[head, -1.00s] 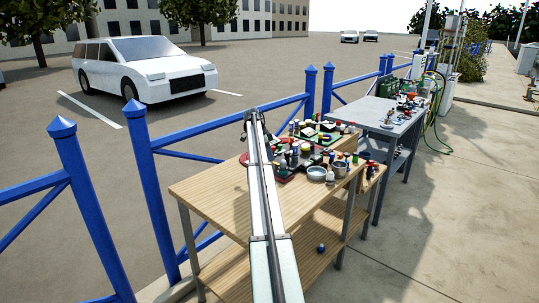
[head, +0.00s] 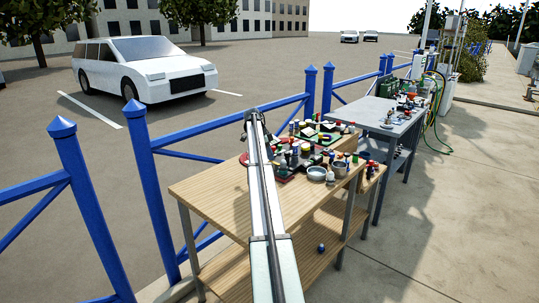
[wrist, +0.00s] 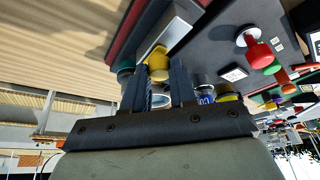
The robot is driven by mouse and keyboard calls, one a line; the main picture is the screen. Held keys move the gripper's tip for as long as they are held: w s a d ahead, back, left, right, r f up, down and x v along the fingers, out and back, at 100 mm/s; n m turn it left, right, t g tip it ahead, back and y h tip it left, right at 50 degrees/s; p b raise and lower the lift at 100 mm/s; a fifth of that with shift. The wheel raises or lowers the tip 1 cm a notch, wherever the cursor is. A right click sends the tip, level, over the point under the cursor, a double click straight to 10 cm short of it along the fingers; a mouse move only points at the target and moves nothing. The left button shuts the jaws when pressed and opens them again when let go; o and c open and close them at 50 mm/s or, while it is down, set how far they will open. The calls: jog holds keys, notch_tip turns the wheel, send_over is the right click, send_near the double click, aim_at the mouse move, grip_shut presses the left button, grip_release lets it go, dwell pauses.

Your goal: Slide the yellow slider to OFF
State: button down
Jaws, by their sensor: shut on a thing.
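In the wrist view, a yellow slider knob (wrist: 158,62) stands between the fingertips of my gripper (wrist: 160,72). The two dark fingers are shut on it. The knob sits on a light grey strip (wrist: 168,28) on a dark panel with a red edge (wrist: 131,28). I cannot read an OFF mark beside the slider. In the head view, my arm reaches over the wooden table toward the cluttered panel, and the slider cannot be made out.
Near the slider in the wrist view are a teal knob (wrist: 126,68), another yellow piece (wrist: 227,97) and a red knob (wrist: 258,54). The wooden table (head: 215,195) has bare room at its near left. A grey bench (head: 375,110) stands beyond it, and a blue fence (head: 145,165) runs behind.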

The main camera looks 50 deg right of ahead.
jog(key=shift+w, duration=1.5)
jog(key=c, duration=0.9)
grip_release()
jog(key=shift+r, duration=0.1)
jog(key=v, duration=1.3)
jog(key=shift+r, duration=0.35)
jog(key=shift+w+a+f, duration=0.1)
jog(key=shift+w+a, duration=0.05)
jog(key=shift+a, duration=0.1)
